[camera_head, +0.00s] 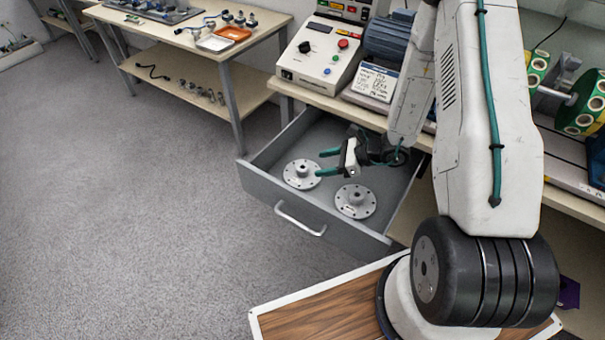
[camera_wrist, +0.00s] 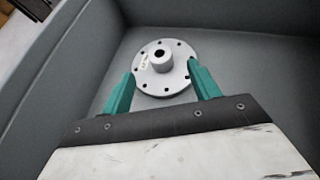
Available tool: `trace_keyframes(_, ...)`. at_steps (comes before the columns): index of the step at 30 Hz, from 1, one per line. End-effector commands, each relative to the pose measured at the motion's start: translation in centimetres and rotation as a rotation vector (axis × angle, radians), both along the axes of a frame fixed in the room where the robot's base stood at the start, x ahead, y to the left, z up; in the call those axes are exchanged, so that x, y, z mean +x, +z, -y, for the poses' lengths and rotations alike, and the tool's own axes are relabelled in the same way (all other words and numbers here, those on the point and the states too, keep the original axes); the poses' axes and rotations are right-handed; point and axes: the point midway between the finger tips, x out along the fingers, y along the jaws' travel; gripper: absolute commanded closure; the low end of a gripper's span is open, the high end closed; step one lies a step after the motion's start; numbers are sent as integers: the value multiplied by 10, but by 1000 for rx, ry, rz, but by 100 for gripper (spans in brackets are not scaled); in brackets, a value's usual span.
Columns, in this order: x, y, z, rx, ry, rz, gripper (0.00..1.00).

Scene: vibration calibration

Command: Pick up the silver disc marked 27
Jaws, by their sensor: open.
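Two silver discs lie in the open grey drawer in the head view: a left disc (camera_head: 301,174) and a right disc (camera_head: 355,201). Each is round with a raised centre hub and holes around the flange. My gripper (camera_head: 325,163) is over the drawer, its green fingers apart and pointing toward the left disc. In the wrist view one disc (camera_wrist: 162,68) lies ahead, its hub between the lines of the open fingers (camera_wrist: 158,72). A small label shows on its flange, but the number is too small to read. Nothing is between the fingers except the view of the disc.
The drawer (camera_head: 262,194) has raised walls around the discs and a front handle (camera_head: 300,219). A control box (camera_head: 319,57) and motor (camera_head: 389,38) stand on the bench above. A side table (camera_head: 190,38) holds trays and small parts. The floor at left is clear.

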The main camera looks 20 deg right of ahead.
Motion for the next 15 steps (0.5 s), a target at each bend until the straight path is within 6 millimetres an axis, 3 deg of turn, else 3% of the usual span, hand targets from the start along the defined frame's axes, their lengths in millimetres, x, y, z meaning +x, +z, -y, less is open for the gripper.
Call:
trace_keyframes(9,20,-20,-34,0,5,1,39)
trace_keyframes(15,27,-27,-44,0,3,1,39)
